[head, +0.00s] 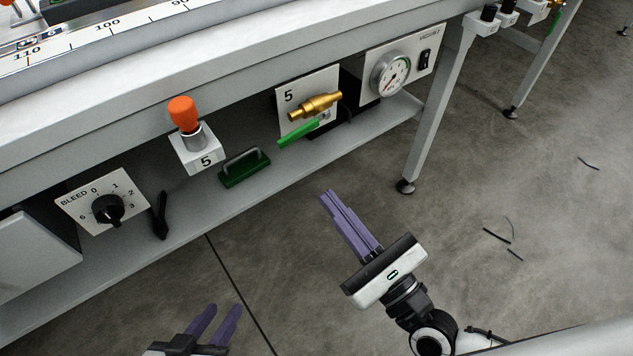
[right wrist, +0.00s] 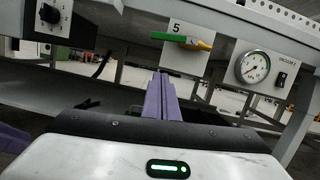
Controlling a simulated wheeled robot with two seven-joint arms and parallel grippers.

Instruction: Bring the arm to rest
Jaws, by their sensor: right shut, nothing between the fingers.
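My right gripper (head: 328,196) has purple fingers pressed together with nothing between them. It hangs over the floor in front of the bench, apart from the bench and its parts, and its arm comes in from the lower right. Its shut fingers (right wrist: 162,75) also show in the right wrist view, pointing toward the underside of the bench. My left gripper (head: 226,312) is at the bottom edge of the head view. Its two purple fingers stand apart with a gap between them, and nothing shows in the gap.
The bench (head: 300,60) carries a BLEED dial (head: 108,209), an orange-topped knob (head: 184,114), a brass valve with green lever (head: 315,106) and a gauge (head: 391,75). A green-based handle (head: 245,167) is on the lower shelf. A bench leg (head: 437,110) stands right. Floor at right is mostly clear.

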